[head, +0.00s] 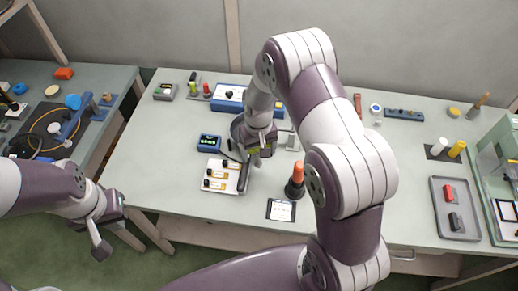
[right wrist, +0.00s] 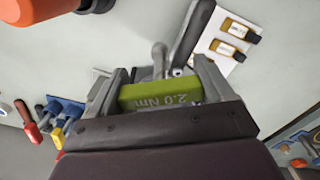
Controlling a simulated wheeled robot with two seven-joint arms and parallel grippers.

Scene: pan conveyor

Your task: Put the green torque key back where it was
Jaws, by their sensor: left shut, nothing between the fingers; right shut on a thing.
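The green torque key (right wrist: 160,95), marked "2.0 Nm", is between the two fingers of my right gripper (right wrist: 157,82) in the right wrist view. In the head view my right gripper (head: 262,150) is shut on it over the middle of the bench, just right of a white vial board (head: 230,190). Only a sliver of the green key (head: 254,150) shows there; its lower end is hidden. My left gripper (head: 101,240) is shut and empty, low at the left, off the bench's front edge.
A blue rack (head: 228,104) is behind. A grey tray (head: 438,200) lies far right. The bench's front left is clear.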

